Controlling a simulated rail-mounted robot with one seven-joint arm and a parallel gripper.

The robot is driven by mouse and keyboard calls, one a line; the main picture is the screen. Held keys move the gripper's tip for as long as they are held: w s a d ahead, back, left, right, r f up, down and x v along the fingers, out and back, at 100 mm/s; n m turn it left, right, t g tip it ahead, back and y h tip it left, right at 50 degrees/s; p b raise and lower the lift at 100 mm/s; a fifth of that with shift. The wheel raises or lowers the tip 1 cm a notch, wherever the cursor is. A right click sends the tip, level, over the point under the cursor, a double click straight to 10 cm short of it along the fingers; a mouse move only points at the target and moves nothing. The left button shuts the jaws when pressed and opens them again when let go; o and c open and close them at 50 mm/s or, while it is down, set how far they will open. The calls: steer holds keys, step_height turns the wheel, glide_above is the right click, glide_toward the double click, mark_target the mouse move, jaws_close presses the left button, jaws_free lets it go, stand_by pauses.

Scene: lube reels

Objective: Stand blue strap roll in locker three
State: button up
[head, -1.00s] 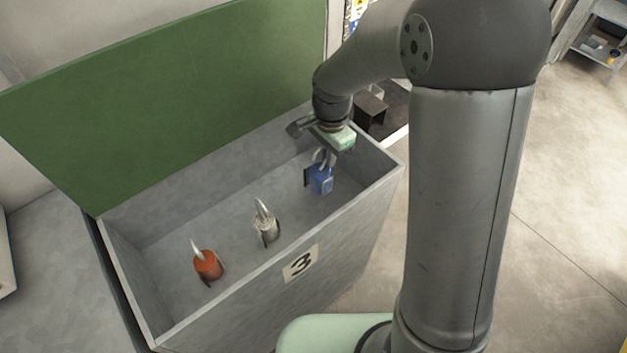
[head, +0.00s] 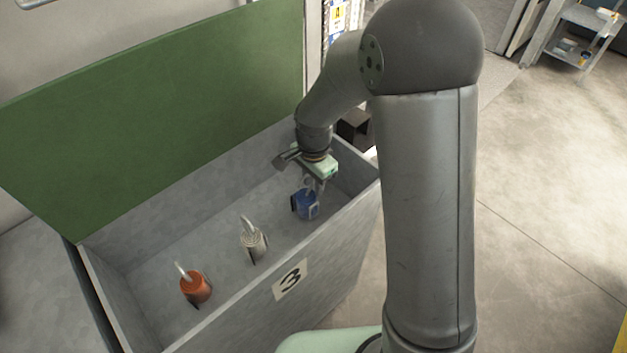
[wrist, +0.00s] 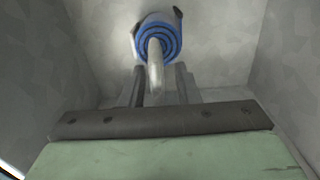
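The blue strap roll (head: 306,206) is inside locker three (head: 330,262), near its right end. It looks upright, and the wrist view shows the ringed top of the roll (wrist: 158,38) with a pale strap tail rising toward me. My gripper (head: 314,184) is just above the roll, pointing down into the locker. In the wrist view, the two dark fingers of my gripper (wrist: 161,88) are apart, with the tail between or just beyond them and a gap showing on both sides. Whether the roll's base fully touches the floor is hidden.
A white roll (head: 254,243) and an orange roll (head: 196,288) stand in a row in the locker, each with a pale tail. The green lid (head: 150,110) is open behind. Grey locker walls surround my gripper; the floor behind the rolls is clear.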

step_height(320, 180, up, 12)
steer(key=shift+r+p, duration=0.2)
steer(key=shift+p, duration=0.5)
steer(key=s+d+n, duration=0.5)
steer(key=s+d, duration=0.1)
steer(key=s, duration=0.4)
steer(key=s+d+r+n, duration=0.1)
steer(key=s+d+n, duration=0.4)
steer(key=s, duration=0.6)
steer(key=shift+s+d+n, duration=0.3)
steer(key=shift+d, duration=0.1)
